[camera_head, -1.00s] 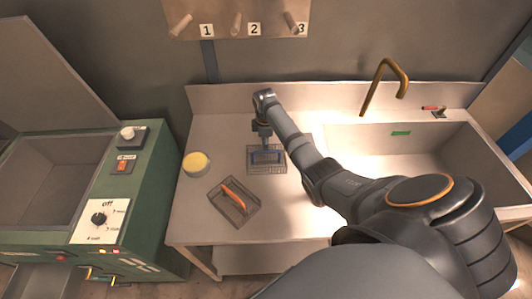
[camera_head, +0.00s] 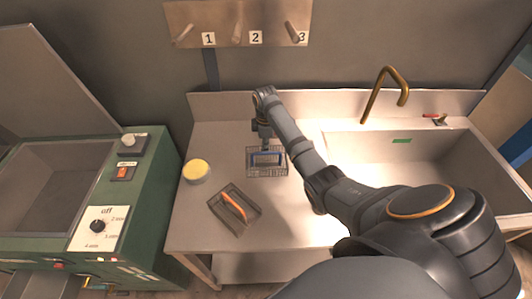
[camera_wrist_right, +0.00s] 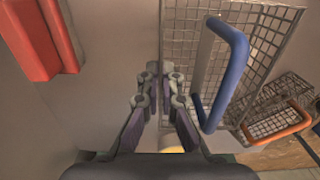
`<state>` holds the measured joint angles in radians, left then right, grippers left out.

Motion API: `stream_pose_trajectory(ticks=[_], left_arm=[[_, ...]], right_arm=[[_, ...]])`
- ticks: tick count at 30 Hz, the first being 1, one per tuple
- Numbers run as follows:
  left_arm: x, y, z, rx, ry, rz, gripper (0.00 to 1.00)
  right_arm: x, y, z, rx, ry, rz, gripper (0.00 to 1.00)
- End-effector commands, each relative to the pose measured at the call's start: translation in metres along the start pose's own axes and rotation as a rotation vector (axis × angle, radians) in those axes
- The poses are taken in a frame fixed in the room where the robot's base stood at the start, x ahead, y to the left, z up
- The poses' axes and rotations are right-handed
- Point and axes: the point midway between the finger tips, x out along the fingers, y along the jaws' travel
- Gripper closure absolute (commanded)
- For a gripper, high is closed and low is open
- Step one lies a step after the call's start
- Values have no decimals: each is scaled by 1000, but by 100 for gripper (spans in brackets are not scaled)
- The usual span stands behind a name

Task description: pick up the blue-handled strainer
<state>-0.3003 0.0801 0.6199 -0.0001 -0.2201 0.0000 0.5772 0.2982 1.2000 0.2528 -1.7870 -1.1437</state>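The blue-handled strainer (camera_head: 266,169) is a wire basket standing on the counter left of the sink. Its blue handle (camera_wrist_right: 235,65) and mesh show large at the right of the wrist view. My right gripper (camera_head: 264,140) is just above and behind the handle in the head view. In the wrist view my right gripper (camera_wrist_right: 160,75) has a narrow gap between its fingers and nothing in it. The handle is to the right of the fingers, not between them. My left gripper is not in view.
An orange-handled strainer (camera_head: 234,208) lies on the counter in front, left of the blue one. A round container with a yellow top (camera_head: 196,171) stands at left. A green fryer-like machine (camera_head: 135,210) is further left. The sink (camera_head: 420,165) and brass tap (camera_head: 383,90) are at right.

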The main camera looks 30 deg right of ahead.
Motion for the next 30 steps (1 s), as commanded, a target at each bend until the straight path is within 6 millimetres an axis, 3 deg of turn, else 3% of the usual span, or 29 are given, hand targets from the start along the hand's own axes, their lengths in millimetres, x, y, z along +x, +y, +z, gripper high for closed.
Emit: stream_pose_trajectory(ticks=[7,9,12,16,21,30], left_arm=[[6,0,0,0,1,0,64],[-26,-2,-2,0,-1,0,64],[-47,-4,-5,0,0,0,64],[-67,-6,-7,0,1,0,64],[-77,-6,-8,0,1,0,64],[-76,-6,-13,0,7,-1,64]], right_arm=[[-54,-46,-16,-4,3,0,100],[-71,-63,-21,-4,0,-8,100],[-80,-83,-29,-3,1,-8,100],[-89,-107,-37,-3,3,-8,100],[-92,-124,-43,-2,1,-6,100],[-90,-128,-44,-1,0,-5,100]])
